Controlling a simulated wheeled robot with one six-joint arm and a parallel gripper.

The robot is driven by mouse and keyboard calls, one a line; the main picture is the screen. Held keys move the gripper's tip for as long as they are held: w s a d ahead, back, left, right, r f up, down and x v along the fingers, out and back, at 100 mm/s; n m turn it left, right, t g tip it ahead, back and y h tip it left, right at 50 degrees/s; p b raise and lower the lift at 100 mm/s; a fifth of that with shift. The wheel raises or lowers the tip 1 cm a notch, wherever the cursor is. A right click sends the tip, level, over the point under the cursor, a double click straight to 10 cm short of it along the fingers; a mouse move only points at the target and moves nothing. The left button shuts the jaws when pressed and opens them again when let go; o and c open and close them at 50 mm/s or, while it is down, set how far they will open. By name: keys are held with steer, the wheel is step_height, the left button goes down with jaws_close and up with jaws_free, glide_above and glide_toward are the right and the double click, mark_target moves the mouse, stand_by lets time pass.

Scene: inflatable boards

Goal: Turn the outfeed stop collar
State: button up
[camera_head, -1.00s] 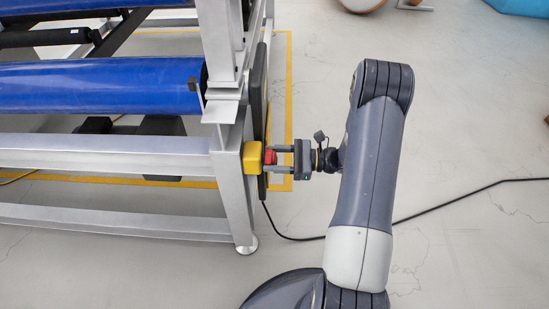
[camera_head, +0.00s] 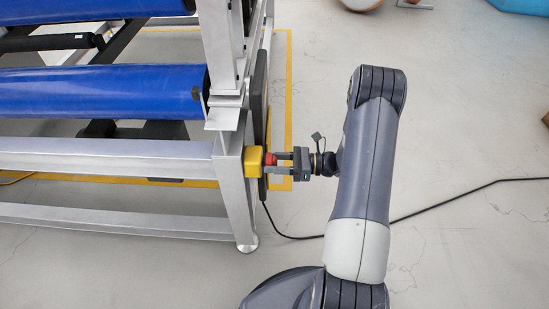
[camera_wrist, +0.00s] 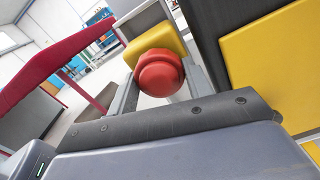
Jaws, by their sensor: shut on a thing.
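The outfeed stop collar is a red round knob (camera_head: 270,159) on a yellow box (camera_head: 253,161) fixed to the grey frame leg. In the wrist view the red knob (camera_wrist: 160,74) shows large, in front of the yellow box (camera_wrist: 153,45). My gripper (camera_head: 277,160) reaches it from the right, its two fingers on either side of the knob. In the wrist view my gripper (camera_wrist: 157,82) is shut on the red knob, and its fingers look tilted against the yellow box. The far side of the knob is hidden.
A grey metal frame (camera_head: 110,165) with blue rollers (camera_head: 100,92) fills the left. A black panel stands behind the yellow box. A black cable (camera_head: 440,202) runs across the floor. Yellow floor tape (camera_head: 290,100) borders the frame.

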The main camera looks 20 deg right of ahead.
steer(key=shift+m+p, duration=0.4)
steer(key=shift+m, duration=0.5)
steer(key=o, duration=1)
steer(key=shift+d, duration=0.15)
steer(key=v, duration=1)
steer(key=shift+s+d+p, duration=0.1)
steer(key=shift+d+p, duration=0.15)
steer(key=shift+p, duration=0.1)
